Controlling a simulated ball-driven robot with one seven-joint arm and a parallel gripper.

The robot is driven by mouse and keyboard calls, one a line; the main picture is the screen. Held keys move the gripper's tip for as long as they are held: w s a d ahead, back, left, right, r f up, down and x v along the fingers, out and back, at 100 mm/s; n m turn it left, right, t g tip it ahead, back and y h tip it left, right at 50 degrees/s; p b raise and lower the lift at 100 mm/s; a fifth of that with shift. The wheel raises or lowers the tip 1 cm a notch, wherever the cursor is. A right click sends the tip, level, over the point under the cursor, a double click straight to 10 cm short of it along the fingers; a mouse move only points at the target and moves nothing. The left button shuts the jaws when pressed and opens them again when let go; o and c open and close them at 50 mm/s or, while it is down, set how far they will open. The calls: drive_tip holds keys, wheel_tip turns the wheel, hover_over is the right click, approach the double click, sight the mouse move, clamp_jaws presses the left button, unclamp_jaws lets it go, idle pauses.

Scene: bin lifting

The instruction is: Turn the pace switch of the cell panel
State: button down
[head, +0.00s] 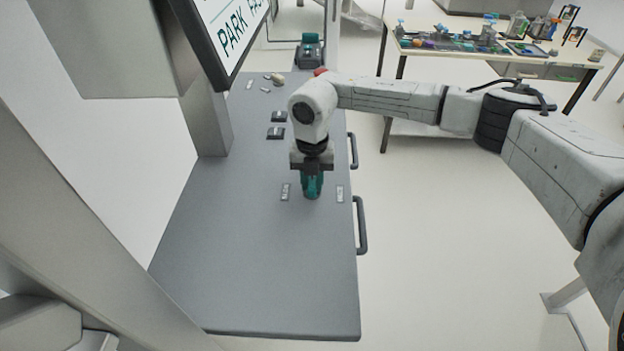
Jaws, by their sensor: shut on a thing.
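The grey cell panel (265,265) is a long flat top running away from me. My gripper (312,192) points straight down at it, with teal fingers low at the panel surface. It is shut on the pace switch, which the fingers hide from view. A small label plate (285,191) lies just left of the fingers and another label plate (340,193) just right of them. How far the switch is turned cannot be seen.
Dark square controls (276,132) sit farther back on the panel, with a teal device (310,50) at its far end. A screen (228,30) overhangs the left. Dark handles (361,225) line the right edge. A cluttered table (490,50) stands behind; the panel's near part is bare.

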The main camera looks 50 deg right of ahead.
drive_tip(key=shift+n+b, duration=0.3)
drive_tip(key=n+b, duration=0.3)
drive_tip(key=shift+f+n, duration=0.15)
drive_tip(key=shift+n, duration=0.15)
drive_tip(key=n+b, duration=0.3)
drive_tip(key=n, duration=0.1)
drive_tip(key=shift+n, duration=0.3)
drive_tip(key=n+b, duration=0.3)
drive_tip(key=n, duration=0.2)
drive_tip(key=shift+n+b, duration=0.85)
drive_tip(key=shift+n, duration=1.15)
drive_tip(key=shift+r, duration=0.2)
drive_tip(key=c, duration=0.9)
unclamp_jaws()
